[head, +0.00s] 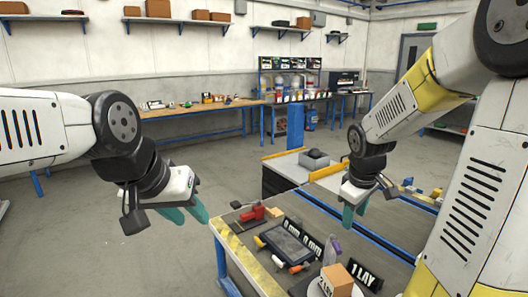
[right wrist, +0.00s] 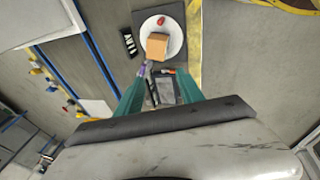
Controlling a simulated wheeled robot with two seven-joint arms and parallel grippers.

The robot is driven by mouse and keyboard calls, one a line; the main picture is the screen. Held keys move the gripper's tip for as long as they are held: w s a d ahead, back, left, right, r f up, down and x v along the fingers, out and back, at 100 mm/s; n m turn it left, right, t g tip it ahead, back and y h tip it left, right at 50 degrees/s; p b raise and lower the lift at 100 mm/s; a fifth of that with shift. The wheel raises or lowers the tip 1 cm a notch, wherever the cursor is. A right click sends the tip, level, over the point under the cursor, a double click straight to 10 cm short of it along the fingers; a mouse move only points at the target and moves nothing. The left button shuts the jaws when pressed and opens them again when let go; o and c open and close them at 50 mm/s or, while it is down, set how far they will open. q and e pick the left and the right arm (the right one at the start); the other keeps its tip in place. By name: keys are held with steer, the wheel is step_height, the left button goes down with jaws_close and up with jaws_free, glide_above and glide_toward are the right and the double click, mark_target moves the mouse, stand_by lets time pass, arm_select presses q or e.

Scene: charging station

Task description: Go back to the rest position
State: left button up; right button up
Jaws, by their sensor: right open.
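My left gripper (head: 192,214) hangs in the air at the left in the head view, short of the workbench. Its teal fingers stand apart with nothing between them. My right gripper (head: 354,213) is over the workbench (head: 240,250), pointing down. In the right wrist view its teal fingers (right wrist: 160,97) are spread wide, open and empty. An orange-brown box (head: 337,279) sits on a white round plate (head: 358,291) at the front of the bench. The box also shows in the right wrist view (right wrist: 157,46).
The bench also holds a red tool (head: 252,212), a black tray (head: 288,243), a purple-topped item (head: 332,250) and a black "1 LAY" sign (head: 366,275). A grey box (head: 315,159) stands on a surface behind. Floor at the left is clear.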

steer(key=s+a+r+m+t+y, duration=0.1)
steer(key=s+a+r+m, duration=0.2)
steer(key=s, duration=0.4)
steer(key=s+a+r+m+t+y, duration=0.1)
steer(key=s+a+r+m+y, duration=0.1)
steer(key=s+a+r, duration=0.4)
steer(key=shift+s+a+r+m+t, duration=0.3)
steer(key=shift+s+r+m+t, duration=0.1)
steer(key=shift+s+r+m, duration=0.45)
steer(key=shift+f, duration=0.1)
